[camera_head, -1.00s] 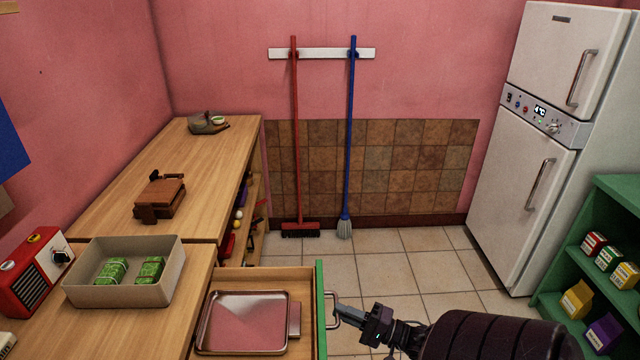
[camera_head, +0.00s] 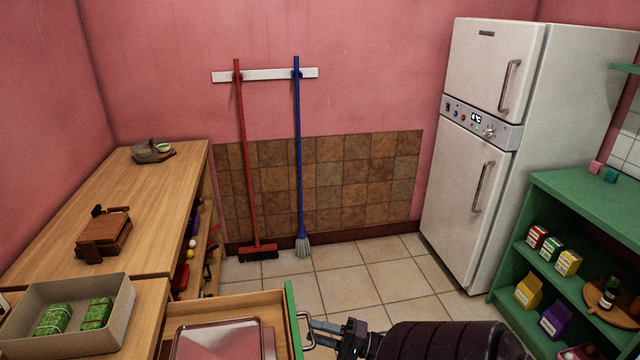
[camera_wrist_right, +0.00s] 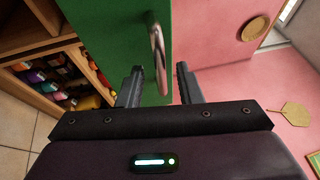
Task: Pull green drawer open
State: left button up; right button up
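The green drawer front (camera_head: 291,312) stands out from the wooden counter at the bottom of the head view. The drawer is pulled open, and a metal tray (camera_head: 218,341) lies inside it. A metal bar handle (camera_head: 307,328) is on the green front. My right gripper (camera_head: 318,332) is at the handle, coming from the right. In the right wrist view the fingers (camera_wrist_right: 158,84) are apart, with the handle (camera_wrist_right: 158,60) showing between and just beyond their tips; I see no grip on it. My left gripper is not in view.
A beige box (camera_head: 120,318) with green packets stands on the counter (camera_head: 150,220) at left. A red broom (camera_head: 243,160) and a blue mop (camera_head: 299,150) hang on the back wall. A white fridge (camera_head: 470,150) and a green shelf (camera_head: 590,205) stand right. The tiled floor (camera_head: 375,282) between is clear.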

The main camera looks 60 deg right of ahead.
jog(key=b+v, duration=0.1)
jog(key=v, duration=0.6)
jog(key=shift+s+b, duration=0.35)
jog(key=shift+s, duration=0.05)
jog(key=shift+d, duration=0.1)
